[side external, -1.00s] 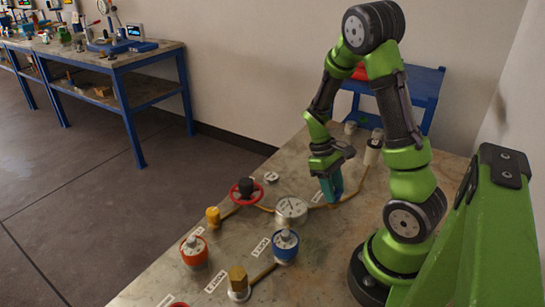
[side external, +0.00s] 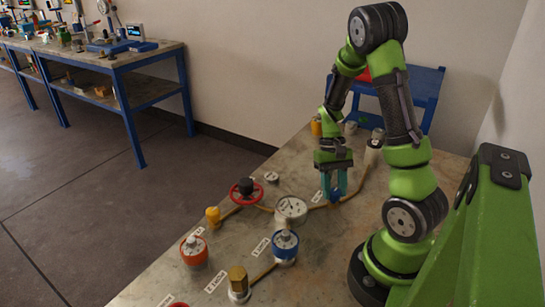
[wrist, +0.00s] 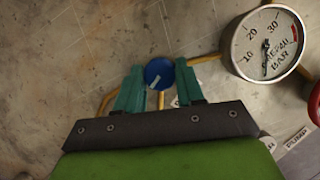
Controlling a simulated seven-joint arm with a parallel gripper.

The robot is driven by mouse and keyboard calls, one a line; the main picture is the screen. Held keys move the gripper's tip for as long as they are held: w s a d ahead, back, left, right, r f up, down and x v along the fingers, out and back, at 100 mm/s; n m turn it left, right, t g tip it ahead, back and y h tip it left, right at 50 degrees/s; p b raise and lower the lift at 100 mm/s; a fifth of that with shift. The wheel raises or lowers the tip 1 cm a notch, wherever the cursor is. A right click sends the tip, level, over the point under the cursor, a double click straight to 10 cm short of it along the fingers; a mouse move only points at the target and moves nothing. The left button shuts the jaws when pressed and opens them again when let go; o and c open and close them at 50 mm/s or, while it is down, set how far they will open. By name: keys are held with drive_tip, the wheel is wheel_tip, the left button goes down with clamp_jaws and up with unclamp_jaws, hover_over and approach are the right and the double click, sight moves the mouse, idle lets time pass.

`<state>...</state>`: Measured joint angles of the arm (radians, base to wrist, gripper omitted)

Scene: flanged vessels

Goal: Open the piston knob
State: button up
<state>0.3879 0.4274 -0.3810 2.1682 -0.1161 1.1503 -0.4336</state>
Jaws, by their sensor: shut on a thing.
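A small blue knob (wrist: 158,73) with a pale line on its top sits on a brass-coloured pipe in the wrist view. My gripper (wrist: 159,88) has its two teal fingers on either side of this knob and is shut on it. In the side view my gripper (side external: 335,188) points down at the table, and a bit of the blue knob (side external: 335,196) shows low between the fingers. Most of the knob's body is hidden there by the fingers. I cannot read a label that names it as the piston knob.
A pressure gauge (side external: 291,210) stands close by, left of my gripper. A red handwheel (side external: 246,191), a blue-collared valve (side external: 285,246), an orange-collared valve (side external: 194,251) and brass fittings stand around the table (side external: 150,285). A white-topped cylinder (side external: 374,146) is behind right.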

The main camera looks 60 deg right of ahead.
drive_tip(key=shift+w, duration=0.1)
idle(0.3)
drive_tip(key=o, duration=1)
drive_tip(key=shift+r, duration=0.1)
drive_tip(key=v, duration=1.6)
drive_tip(key=shift+d+r, duration=0.15)
drive_tip(key=shift+r, duration=0.2)
